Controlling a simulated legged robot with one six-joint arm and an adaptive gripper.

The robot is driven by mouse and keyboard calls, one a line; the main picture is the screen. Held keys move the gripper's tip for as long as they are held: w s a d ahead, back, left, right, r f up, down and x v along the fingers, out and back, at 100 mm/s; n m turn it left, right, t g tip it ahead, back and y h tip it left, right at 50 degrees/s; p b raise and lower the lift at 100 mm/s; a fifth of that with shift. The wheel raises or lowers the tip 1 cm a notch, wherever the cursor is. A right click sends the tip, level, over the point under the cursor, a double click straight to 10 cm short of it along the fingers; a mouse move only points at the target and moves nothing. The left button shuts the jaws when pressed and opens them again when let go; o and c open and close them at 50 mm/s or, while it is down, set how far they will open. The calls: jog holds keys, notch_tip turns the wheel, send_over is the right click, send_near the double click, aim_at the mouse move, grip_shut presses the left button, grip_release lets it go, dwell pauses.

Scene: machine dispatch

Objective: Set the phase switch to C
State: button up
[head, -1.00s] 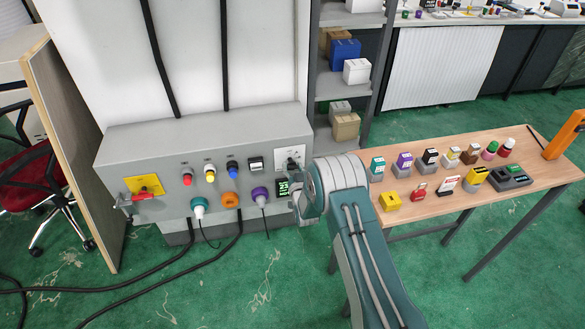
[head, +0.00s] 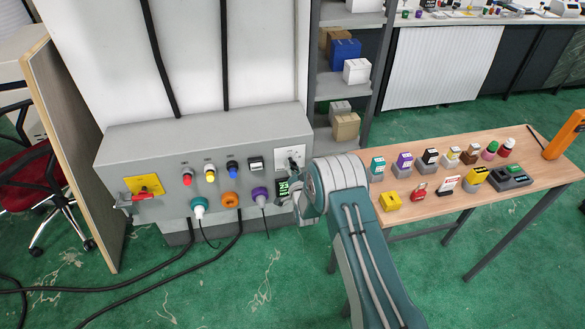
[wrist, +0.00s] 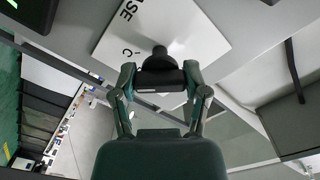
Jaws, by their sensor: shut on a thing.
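The phase switch is a black knob (wrist: 160,62) on a white plate (wrist: 190,38) with partly visible lettering, "ASE" and a "C". In the head view the white plate (head: 286,152) is at the right end of the grey control panel. My gripper (wrist: 160,76) is shut on the black knob, with one finger on each side of it. In the head view my wrist covers part of the switch area. The other position letters are hidden or out of view, and I cannot tell which mark the knob points at.
The grey panel (head: 150,160) also carries a yellow-plated red handle (head: 144,190), coloured buttons and several plugs with cables. A wooden table (head: 440,210) with small parts stands to the right.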

jog(key=shift+s+f, duration=0.2)
jog(key=shift+f, duration=0.25)
jog(key=o, duration=1.2)
jog(key=shift+c, duration=0.2)
jog(key=shift+w+r, duration=0.1)
jog(key=shift+r, duration=0.15)
jog(key=v, duration=1.2)
